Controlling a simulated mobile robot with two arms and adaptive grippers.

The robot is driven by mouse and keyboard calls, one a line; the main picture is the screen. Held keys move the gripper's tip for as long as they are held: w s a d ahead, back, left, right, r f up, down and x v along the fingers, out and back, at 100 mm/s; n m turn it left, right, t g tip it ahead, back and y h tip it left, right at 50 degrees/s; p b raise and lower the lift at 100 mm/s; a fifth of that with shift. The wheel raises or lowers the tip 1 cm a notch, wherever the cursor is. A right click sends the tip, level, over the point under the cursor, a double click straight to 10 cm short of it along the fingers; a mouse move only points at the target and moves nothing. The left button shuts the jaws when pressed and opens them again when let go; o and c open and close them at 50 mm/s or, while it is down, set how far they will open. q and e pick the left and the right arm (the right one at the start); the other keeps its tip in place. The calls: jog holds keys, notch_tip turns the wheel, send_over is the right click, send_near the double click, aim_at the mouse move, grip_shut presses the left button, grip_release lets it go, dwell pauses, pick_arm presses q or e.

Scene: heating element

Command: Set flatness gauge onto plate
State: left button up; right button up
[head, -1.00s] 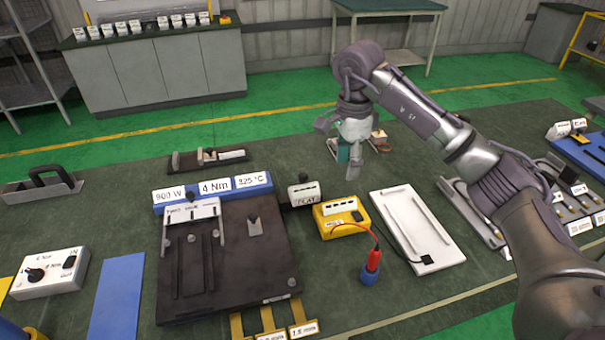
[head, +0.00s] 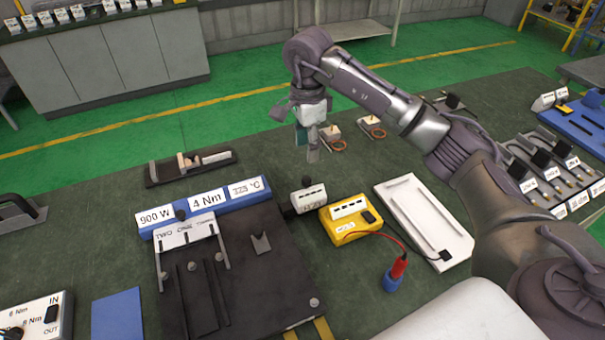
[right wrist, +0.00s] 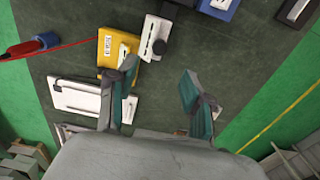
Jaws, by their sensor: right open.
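The flatness gauge (head: 308,199) is a small white block with a black knob and a label reading FLAT, standing on the green bench beside the dark plate's back right corner. The gauge also shows in the right wrist view (right wrist: 150,45), ahead of the fingers. The dark plate (head: 268,280) has slots, bolts and a small raised bracket on top. My right gripper (head: 307,146) is open and empty, above the bench and behind the gauge; its spread teal fingers show in the right wrist view (right wrist: 157,82). My left gripper is not in view.
A yellow meter (head: 350,220) stands right of the gauge, its red cable running to a red and blue probe (head: 394,275). A blue label bar (head: 205,206) lines the plate's back edge. A white tray (head: 425,218) lies to the right. Bench behind the gauge is mostly clear.

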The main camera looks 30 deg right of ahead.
jog(key=p, duration=0.2)
send_over(307, 178)
jog(key=f, duration=0.5)
jog(key=shift+s+f, duration=0.2)
jog(key=shift+f, duration=0.15)
jog(key=f, duration=0.4)
jog(key=shift+w, duration=0.2)
jog(key=shift+f+p, duration=0.3)
jog(key=shift+f, duration=0.4)
jog(key=shift+c, duration=0.7)
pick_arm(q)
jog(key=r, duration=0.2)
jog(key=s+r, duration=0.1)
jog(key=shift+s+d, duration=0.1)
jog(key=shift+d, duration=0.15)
pick_arm(e)
grip_shut()
